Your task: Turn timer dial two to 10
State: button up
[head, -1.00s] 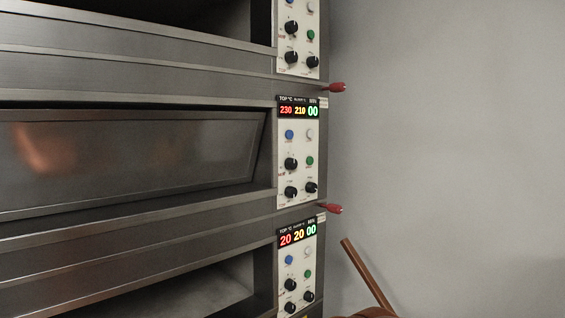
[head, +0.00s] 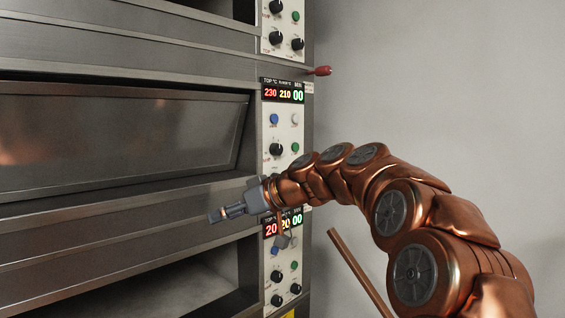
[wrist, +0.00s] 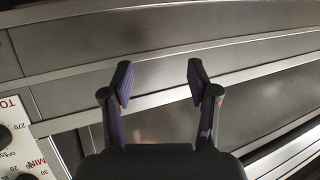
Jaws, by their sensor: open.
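The deck oven's middle control panel (head: 285,134) shows 230, 210 and a green 00 on its display (head: 283,94). One black dial (head: 276,150) is visible on it; the lower dials, where the timer dial appears to sit, are hidden behind my arm. In the wrist view, part of a white panel (wrist: 15,145) shows at the lower left edge, with a MIN scale and part of a black dial cut off. My gripper (head: 214,215) is open and empty, left of the panel in front of the oven's steel face. It also shows in the wrist view (wrist: 160,82), apart from any dial.
Another panel above has black dials (head: 297,44). A red knob (head: 319,71) juts out at the right edge. A brown bar (head: 358,270) leans below my arm. The grey wall at right is bare.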

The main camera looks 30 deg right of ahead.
jog(key=w+d+r+t, duration=0.2)
jog(key=d+r+t, duration=0.3)
jog(key=d, duration=0.5)
jog(key=t+h+b, duration=0.1)
jog(key=t+h, duration=0.1)
jog(key=h, duration=0.1)
send_near(279, 148)
jog(key=w, duration=0.1)
jog(key=shift+n, duration=0.4)
jog(key=shift+p+x, duration=1.1)
jog(key=shift+x, duration=2.85)
jog(key=shift+c, duration=0.4)
grip_shut()
